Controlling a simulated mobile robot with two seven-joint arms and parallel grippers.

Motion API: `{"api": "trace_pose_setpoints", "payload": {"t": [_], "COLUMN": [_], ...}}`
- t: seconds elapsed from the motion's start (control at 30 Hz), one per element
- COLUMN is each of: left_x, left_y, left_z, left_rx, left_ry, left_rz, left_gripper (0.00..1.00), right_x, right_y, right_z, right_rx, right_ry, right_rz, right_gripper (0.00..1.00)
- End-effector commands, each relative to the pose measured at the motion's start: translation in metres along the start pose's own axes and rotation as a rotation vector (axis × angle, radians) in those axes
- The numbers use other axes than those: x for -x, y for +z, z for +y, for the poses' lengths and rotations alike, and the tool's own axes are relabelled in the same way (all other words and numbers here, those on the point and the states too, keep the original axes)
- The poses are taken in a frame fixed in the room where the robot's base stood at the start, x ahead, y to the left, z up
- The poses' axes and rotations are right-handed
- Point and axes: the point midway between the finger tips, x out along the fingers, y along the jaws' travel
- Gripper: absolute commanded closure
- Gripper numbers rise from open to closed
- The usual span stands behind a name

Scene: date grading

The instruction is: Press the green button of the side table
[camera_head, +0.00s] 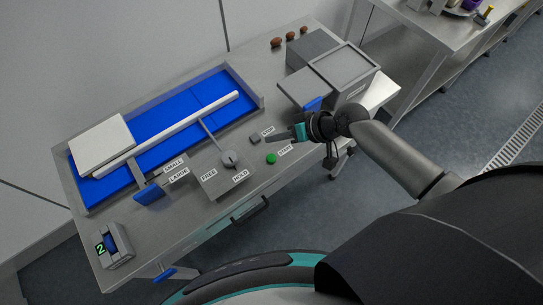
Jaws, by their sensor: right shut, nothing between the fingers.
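The green button (271,158) sits on the near edge of the metal side table (285,187), beside a label reading START. A grey square button (255,139) with a label reading STOP lies just behind it. My right gripper (270,137) is shut and empty. Its arm comes in from the right, and its fingertips point left, above the table near the STOP label. In the picture the fingertips are just above the green button; their height over the table is hard to tell. The green button is fully visible. My left gripper is not in view.
A blue belt (205,92) with a white bar (171,132) across it fills the table's left and middle. A grey lever box (213,187) with FREE and HOLD labels stands left of the button. Metal boxes (345,66) stand behind my right gripper.

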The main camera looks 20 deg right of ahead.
Motion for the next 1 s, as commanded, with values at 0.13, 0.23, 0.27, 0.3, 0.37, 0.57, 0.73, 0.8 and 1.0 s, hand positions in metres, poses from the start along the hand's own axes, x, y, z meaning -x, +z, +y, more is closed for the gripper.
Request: {"api": "trace_pose_setpoints", "payload": {"t": [0.13,0.23,0.27,0.3,0.37,0.57,0.73,0.8,1.0], "left_x": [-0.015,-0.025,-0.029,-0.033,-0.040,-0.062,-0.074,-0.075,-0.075], "left_y": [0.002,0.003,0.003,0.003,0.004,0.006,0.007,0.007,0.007], "left_z": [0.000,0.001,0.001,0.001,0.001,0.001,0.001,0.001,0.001], "left_rx": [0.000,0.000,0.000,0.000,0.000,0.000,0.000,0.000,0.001], "left_ry": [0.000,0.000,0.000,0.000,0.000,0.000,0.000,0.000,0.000], "left_rz": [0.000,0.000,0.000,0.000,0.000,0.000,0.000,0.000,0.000], "left_gripper": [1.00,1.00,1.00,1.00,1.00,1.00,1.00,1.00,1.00], "right_x": [-0.011,-0.019,-0.021,-0.025,-0.030,-0.046,-0.056,-0.057,-0.057], "right_y": [0.008,0.014,0.016,0.018,0.022,0.034,0.041,0.042,0.042], "right_z": [0.008,0.014,0.015,0.018,0.022,0.034,0.041,0.042,0.042], "right_rx": [-0.001,-0.001,-0.001,-0.001,-0.002,-0.001,0.000,0.000,0.000], "right_ry": [0.000,0.000,0.000,0.000,0.000,0.001,0.000,0.000,0.000], "right_rz": [-0.001,-0.001,-0.001,-0.001,-0.001,-0.001,0.000,0.000,0.000], "right_gripper": [1.00,1.00,1.00,1.00,1.00,1.00,1.00,1.00,1.00]}}
